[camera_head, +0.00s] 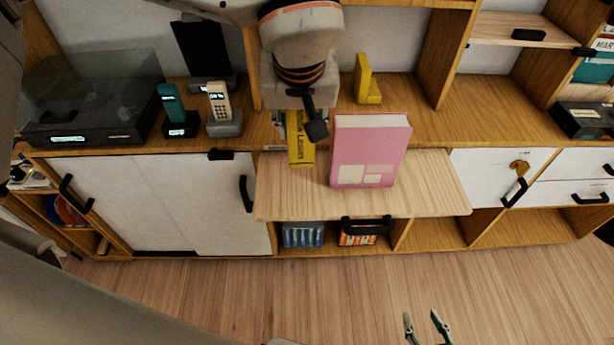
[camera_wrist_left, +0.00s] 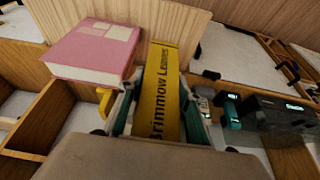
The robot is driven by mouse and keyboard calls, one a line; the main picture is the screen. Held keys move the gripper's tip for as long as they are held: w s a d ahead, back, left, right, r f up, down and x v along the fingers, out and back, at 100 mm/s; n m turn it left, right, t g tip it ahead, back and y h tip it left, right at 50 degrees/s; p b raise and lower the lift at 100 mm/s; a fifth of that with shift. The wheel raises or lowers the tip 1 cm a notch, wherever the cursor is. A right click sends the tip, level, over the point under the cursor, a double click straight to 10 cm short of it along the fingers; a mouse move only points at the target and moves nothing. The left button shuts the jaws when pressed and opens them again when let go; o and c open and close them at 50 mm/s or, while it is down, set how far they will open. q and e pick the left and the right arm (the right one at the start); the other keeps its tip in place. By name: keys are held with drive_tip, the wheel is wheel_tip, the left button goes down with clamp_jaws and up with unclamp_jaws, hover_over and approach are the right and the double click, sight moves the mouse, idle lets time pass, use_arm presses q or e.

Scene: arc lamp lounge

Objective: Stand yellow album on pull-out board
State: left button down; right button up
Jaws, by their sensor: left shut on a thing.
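The yellow album (camera_head: 301,153) is upright, with its lettered spine facing out, over the rear left part of the pale pull-out board (camera_head: 435,190). I cannot tell whether its lower end touches the board. My left gripper (camera_head: 318,128) is shut on it from above and hides much of it. In the left wrist view the album (camera_wrist_left: 165,75) sits between both fingers of the left gripper (camera_wrist_left: 158,112). A pink album (camera_head: 368,152) stands on the board to the right, with a small gap between them. My right gripper (camera_head: 426,324) is open and empty, low over the floor.
A yellow bookend (camera_head: 368,85) stands on the cabinet top behind the pink album. Two phones, one teal (camera_head: 174,108) and one cream (camera_head: 220,105), and a turntable (camera_head: 90,105) are at the left. The board's right part is clear.

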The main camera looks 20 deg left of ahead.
sight(302, 160)
use_arm(q)
wheel_tip(302, 160, down, 14)
drive_tip(key=b, duration=0.1)
idle(0.5)
drive_tip(key=shift+d+f, duration=0.1)
drive_tip(key=shift+f, duration=0.1)
drive_tip(key=c, duration=1.4)
unclamp_jaws()
drive_tip(key=v, duration=1.1)
drive_tip(key=shift+s+r+p, duration=0.15)
drive_tip(key=shift+p, duration=0.25)
drive_tip(key=shift+s+r, duration=0.15)
drive_tip(key=shift+r, duration=0.2)
